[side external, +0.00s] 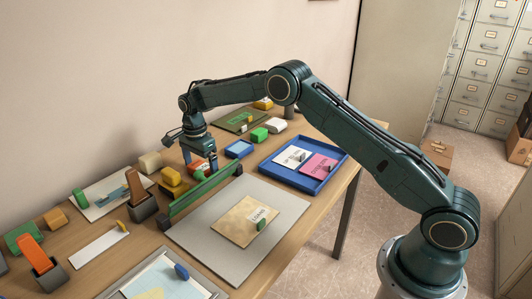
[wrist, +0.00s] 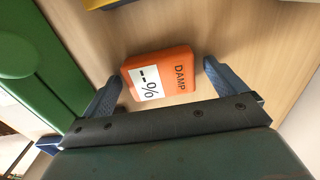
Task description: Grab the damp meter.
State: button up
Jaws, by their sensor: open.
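The damp meter (wrist: 162,75) is a small orange block with a white "--%" display and the word DAMP, lying on the wooden table. In the wrist view it sits between the two blue fingers of my gripper (wrist: 161,82), with a visible gap on each side. My gripper is open and points down at it. In the side external view my gripper (side external: 200,160) is over the table near the wall, and the damp meter (side external: 197,166) shows orange-red, partly hidden behind the fingers.
A long green bar (side external: 205,192) stands close in front of my gripper. Yellow blocks (side external: 172,177) are at its left, and a blue-framed item (side external: 239,149) at its right. A blue tray (side external: 325,177) with cards and a grey mat (side external: 190,232) with a folder lie nearer the front.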

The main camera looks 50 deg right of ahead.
aim_at(201, 166)
jog(key=shift+c, duration=0.3)
jog(key=c, duration=1.1)
jog(key=shift+o, duration=0.2)
jog(key=shift+r, duration=0.1)
notch_tip(201, 166, up, 20)
dwell(0.5)
